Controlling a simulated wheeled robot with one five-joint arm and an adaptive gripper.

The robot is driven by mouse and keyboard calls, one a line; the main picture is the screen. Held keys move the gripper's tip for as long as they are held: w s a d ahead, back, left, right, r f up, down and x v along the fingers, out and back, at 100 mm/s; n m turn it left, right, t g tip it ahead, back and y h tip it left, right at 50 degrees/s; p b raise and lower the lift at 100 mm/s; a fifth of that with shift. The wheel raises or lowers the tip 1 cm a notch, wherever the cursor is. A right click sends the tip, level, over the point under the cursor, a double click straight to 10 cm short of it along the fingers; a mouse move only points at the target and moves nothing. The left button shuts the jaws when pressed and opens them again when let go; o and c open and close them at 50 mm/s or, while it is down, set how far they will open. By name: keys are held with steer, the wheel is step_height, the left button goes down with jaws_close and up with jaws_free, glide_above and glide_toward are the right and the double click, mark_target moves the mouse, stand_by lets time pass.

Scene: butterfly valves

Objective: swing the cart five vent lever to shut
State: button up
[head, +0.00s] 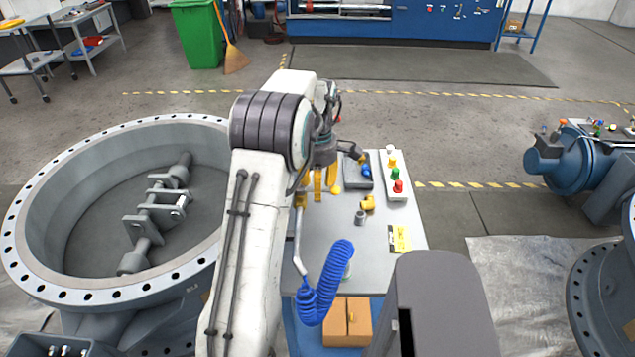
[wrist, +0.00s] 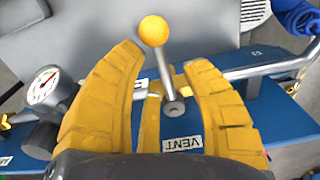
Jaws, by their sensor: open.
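The vent lever shows in the wrist view as a grey metal rod with a yellow ball knob (wrist: 153,31). It runs from a round grey hub (wrist: 175,108) up and slightly left. A white VENT label (wrist: 182,143) lies just below the hub on the blue cart side. My gripper (wrist: 163,60) is open, its yellow fingers on either side of the rod, with the knob beyond the fingertips. I cannot tell whether any finger touches the rod. In the head view my gripper (head: 322,184) is over the cart's left edge, and the arm hides the lever there.
A pressure gauge (wrist: 45,86) stands left of my fingers. A metal pipe (wrist: 268,69) runs right of the hub. The grey cart top (head: 385,270) carries a button strip (head: 397,186) and small fittings. A large flanged ring (head: 30,230) stands left of my arm.

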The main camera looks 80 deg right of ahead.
step_height(320, 180, up, 12)
stand_by(0.6)
stand_by(0.8)
